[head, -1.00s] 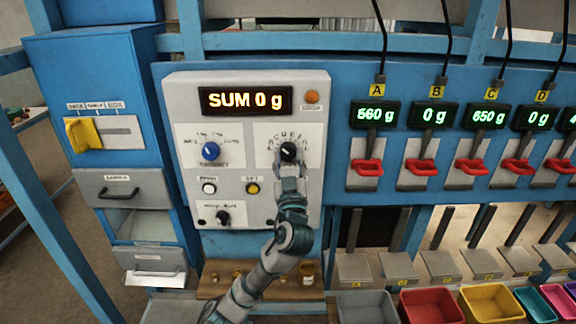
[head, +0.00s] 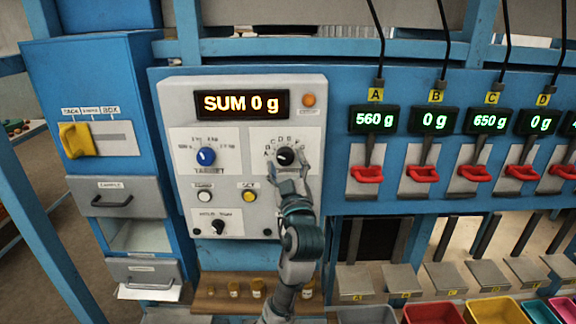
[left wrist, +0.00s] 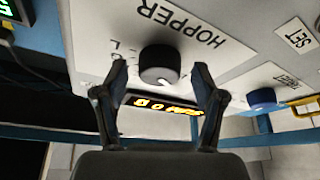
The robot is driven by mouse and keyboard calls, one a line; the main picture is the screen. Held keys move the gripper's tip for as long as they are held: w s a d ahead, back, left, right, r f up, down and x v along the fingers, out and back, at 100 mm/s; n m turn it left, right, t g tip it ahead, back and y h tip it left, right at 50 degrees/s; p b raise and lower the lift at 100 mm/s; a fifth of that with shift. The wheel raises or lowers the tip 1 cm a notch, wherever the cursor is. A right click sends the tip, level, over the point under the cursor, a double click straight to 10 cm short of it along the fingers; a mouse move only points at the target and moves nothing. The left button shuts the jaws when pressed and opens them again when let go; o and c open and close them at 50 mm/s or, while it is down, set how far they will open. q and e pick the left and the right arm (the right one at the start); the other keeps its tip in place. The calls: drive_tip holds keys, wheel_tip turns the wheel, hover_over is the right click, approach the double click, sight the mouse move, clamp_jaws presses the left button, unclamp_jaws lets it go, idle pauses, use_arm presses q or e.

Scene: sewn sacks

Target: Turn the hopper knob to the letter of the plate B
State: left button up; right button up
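The black hopper knob (head: 286,157) sits on the grey control panel (head: 315,110), with letters around it. In the left wrist view the knob (left wrist: 159,64) shows a white mark on its edge, beside the word HOPPER. The letter the mark points to cannot be read for sure. My left gripper (head: 288,170) is at the knob. In the left wrist view its fingers (left wrist: 161,80) stand open on either side of the knob, with gaps on both sides. The yellow plate B (head: 436,96) hangs above a display reading 0 g. My right gripper is not in view.
A blue knob (head: 206,156), a yellow button (head: 249,196) and a small black switch (head: 218,228) sit near the hopper knob. The display above (head: 242,104) reads SUM 0 g. Red levers (head: 422,173) line the right, with coloured bins (head: 434,313) below.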

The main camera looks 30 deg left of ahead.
use_arm(q)
drive_tip(key=shift+d+f, duration=0.1)
drive_tip(key=shift+f, duration=0.05)
drive_tip(key=shift+s+d+f, duration=0.1)
drive_tip(key=shift+d+f, duration=0.05)
drive_tip(key=shift+d, duration=0.05)
drive_tip(key=v, duration=1.1)
drive_tip(key=shift+s, duration=0.2)
